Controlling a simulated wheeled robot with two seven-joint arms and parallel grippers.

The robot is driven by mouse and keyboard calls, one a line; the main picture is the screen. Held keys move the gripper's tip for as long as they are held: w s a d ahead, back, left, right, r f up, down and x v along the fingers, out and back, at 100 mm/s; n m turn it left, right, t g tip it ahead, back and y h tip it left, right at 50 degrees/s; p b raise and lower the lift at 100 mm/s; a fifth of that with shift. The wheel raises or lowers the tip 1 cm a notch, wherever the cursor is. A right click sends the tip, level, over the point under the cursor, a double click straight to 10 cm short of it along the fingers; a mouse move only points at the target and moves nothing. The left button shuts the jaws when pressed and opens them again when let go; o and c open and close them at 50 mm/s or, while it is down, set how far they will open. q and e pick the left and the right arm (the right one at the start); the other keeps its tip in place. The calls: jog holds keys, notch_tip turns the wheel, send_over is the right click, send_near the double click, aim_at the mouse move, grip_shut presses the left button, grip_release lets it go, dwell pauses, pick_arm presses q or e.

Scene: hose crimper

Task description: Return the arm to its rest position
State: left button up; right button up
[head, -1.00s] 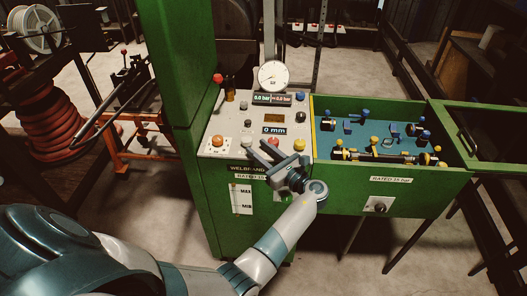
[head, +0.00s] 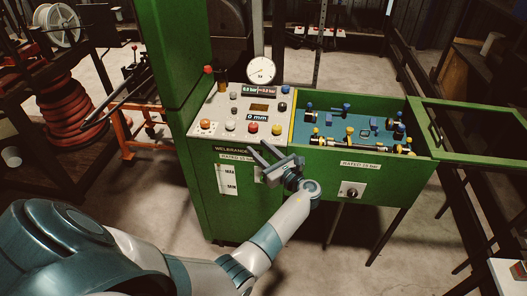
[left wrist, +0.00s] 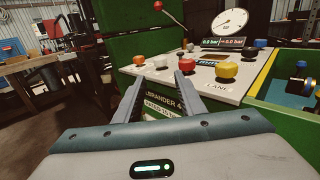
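My left arm comes in from the lower left in the head view. Its gripper (head: 266,154) is in front of the green crimper cabinet (head: 250,205), below the front edge of the control panel. The fingers are spread and nothing is between them. In the left wrist view both fingers (left wrist: 157,92) are apart and point at the cabinet front and the panel's near edge. My right gripper is not in view.
A green tray with a blue bed (head: 312,128) holds several fittings right of the panel. A dial gauge (head: 261,71) stands behind the panel. A red hose coil (head: 68,112) and an orange stand (head: 131,139) are at left. Bare floor lies in front of the cabinet.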

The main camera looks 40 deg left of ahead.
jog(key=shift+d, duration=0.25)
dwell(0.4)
